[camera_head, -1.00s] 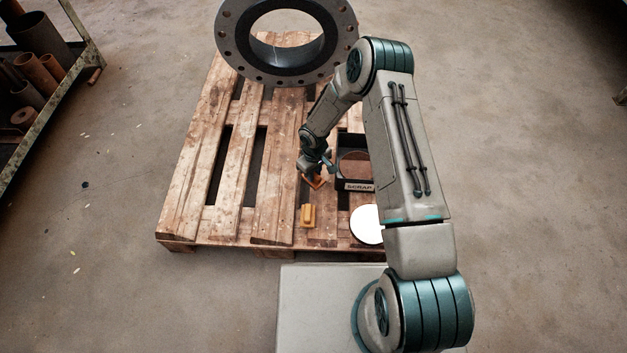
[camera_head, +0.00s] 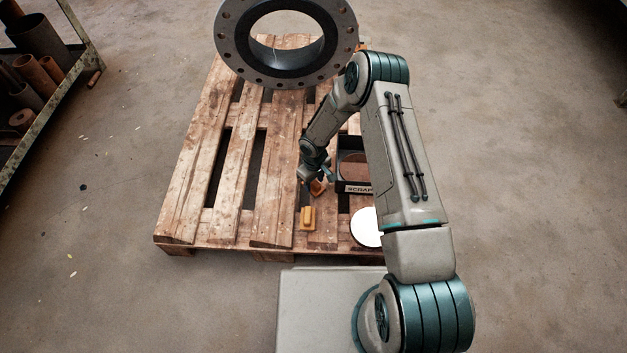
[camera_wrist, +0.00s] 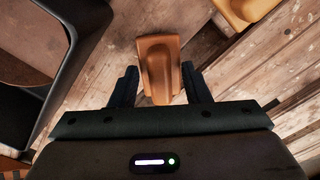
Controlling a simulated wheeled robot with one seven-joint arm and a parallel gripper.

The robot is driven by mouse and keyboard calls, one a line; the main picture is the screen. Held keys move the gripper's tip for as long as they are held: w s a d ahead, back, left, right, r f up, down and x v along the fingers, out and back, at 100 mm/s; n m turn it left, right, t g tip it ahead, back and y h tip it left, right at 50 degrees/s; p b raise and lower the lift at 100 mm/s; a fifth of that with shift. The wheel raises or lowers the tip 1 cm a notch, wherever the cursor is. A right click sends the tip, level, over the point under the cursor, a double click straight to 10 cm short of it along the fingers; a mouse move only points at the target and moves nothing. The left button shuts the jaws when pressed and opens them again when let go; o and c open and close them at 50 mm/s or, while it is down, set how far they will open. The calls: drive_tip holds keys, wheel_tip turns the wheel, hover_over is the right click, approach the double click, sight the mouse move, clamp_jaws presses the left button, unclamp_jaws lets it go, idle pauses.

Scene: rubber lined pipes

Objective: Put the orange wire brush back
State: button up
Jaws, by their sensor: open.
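An orange-brown block-like piece with a raised grip, which looks like the orange wire brush (camera_wrist: 160,68), lies on the pallet planks between the fingers of my gripper (camera_wrist: 160,86) in the wrist view. My gripper is open, one finger on each side, and I cannot tell whether either touches it. In the head view my gripper (camera_head: 314,178) is low over the pallet and partly hides the orange brush (camera_head: 319,188). A second, yellower piece of similar shape (camera_head: 307,218) lies nearer the front edge; it also shows at the wrist view's top right (camera_wrist: 243,9).
A dark box labelled SCRAP (camera_head: 357,188) stands just right of my gripper, and a white disc (camera_head: 366,227) lies in front of it. A large flanged pipe (camera_head: 229,50) stands at the back of the wooden pallet (camera_head: 197,188). A pipe rack (camera_head: 88,48) is far left.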

drive_tip(key=s+d+r+m+h+p, duration=0.15)
drive_tip(key=d+r, duration=0.25)
drive_tip(key=r, duration=0.8)
drive_tip(key=s+d+r+m+p, duration=0.1)
drive_tip(key=s+d+r, duration=0.2)
drive_tip(key=r, duration=0.9)
drive_tip(key=s+d+r+m+p, duration=0.15)
drive_tip(key=d+r, duration=0.25)
drive_tip(key=r, duration=0.8)
drive_tip(key=s+d+r+m, duration=0.2)
drive_tip(key=s+r, duration=0.4)
drive_tip(key=s, duration=0.3)
drive_tip(key=s+d+r+m+t+y, duration=0.1)
drive_tip(key=s+r+m, duration=0.1)
drive_tip(key=s+r, duration=0.4)
drive_tip(key=s, duration=0.4)
drive_tip(key=shift+d+r, duration=0.25)
drive_tip(key=shift+d, duration=0.15)
drive_tip(key=shift+y, duration=0.25)
wheel_tip(320, 180, up, 33)
drive_tip(key=t+p, duration=0.1)
drive_tip(key=p, duration=2.9)
drive_tip(key=shift+d+m+t, duration=0.25)
drive_tip(key=shift+m+t, duration=0.15)
